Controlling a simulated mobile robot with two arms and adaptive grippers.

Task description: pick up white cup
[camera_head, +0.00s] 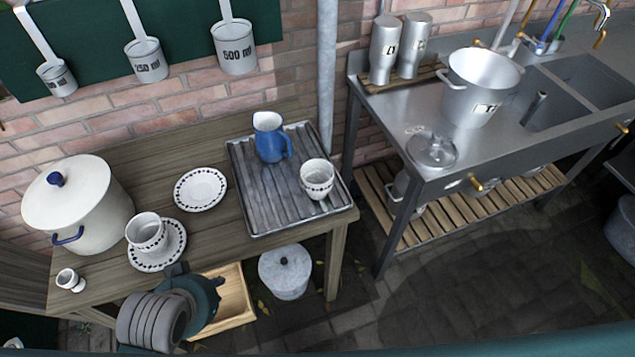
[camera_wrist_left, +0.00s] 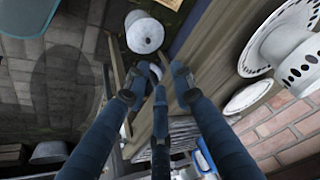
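One white cup (camera_head: 147,232) with a dark patterned rim stands on a saucer (camera_head: 172,262) on the wooden table. Another white patterned cup (camera_head: 317,180) stands near the front right of the ribbed metal tray (camera_head: 245,222). My left gripper (camera_head: 205,288) is low in front of the table's front edge, apart from both cups. In the left wrist view its dark blue fingers (camera_wrist_left: 155,82) are spread with nothing held between them. That view also shows the saucer (camera_wrist_left: 262,40) with the cup on it (camera_wrist_left: 302,68). My right gripper is out of view.
A blue jug (camera_head: 270,138) stands on the tray. A plate (camera_head: 200,189), a large lidded pot (camera_head: 85,205) and an egg cup (camera_head: 70,280) share the table. A lidded bucket (camera_head: 285,272) stands below. A metal sink unit (camera_head: 470,160) is at right.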

